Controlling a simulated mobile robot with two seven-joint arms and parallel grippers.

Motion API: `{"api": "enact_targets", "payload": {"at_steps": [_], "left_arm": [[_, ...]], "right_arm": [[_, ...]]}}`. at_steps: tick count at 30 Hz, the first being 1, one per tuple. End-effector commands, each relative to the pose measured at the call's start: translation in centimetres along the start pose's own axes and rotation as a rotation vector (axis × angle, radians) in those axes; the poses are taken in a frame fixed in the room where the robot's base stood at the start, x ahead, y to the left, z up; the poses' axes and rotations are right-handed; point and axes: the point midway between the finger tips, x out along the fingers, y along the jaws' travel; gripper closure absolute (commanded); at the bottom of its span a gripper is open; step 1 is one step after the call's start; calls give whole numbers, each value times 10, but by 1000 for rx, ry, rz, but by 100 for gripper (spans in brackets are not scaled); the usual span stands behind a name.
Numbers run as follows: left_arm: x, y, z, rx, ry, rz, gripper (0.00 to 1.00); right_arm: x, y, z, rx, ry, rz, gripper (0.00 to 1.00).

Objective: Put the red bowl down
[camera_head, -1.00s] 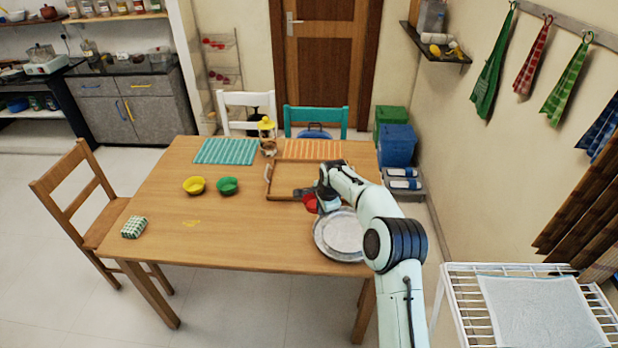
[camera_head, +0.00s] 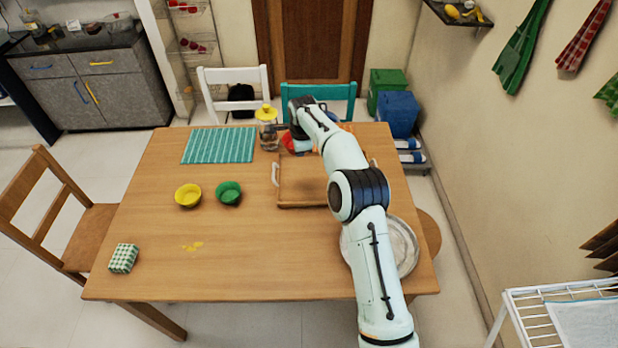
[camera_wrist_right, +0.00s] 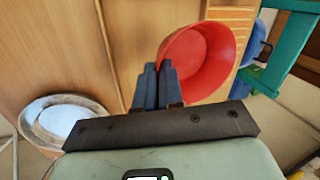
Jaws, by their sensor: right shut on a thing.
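The red bowl (camera_head: 288,143) shows in the head view beside my right gripper (camera_head: 290,132), partly hidden by the gripper and arm. It appears over the far left part of the wooden tray, near the orange mat. In the right wrist view the red bowl (camera_wrist_right: 196,62) is tilted, its opening facing the camera. My right gripper (camera_wrist_right: 163,72) is shut on the bowl's rim at its left side in that view. Whether the bowl touches anything below is not clear. My left gripper is not in view.
The wooden tray (camera_head: 300,205) lies mid-table. A glass jar with a yellow lid (camera_head: 268,135) stands close left of the bowl. A yellow bowl (camera_head: 188,195), a green bowl (camera_head: 229,193) and a teal mat (camera_head: 218,145) lie left. Metal plates (camera_head: 403,247) sit front right.

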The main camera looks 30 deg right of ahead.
Motion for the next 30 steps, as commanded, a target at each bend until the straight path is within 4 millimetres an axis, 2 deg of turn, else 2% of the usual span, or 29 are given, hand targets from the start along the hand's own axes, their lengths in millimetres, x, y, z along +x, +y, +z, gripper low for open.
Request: {"api": "enact_targets", "payload": {"at_steps": [1,3,12,16,23,30], "left_arm": [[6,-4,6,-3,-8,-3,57],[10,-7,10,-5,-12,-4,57],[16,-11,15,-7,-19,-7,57],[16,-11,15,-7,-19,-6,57],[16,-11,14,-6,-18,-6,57],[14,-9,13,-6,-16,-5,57]], "right_arm": [[18,10,-2,0,2,11,100],[36,17,-2,-1,2,13,100],[108,40,-1,-1,1,9,100],[127,46,0,-1,0,5,100],[142,51,0,0,0,4,100],[174,62,-1,-1,0,5,100]]}}
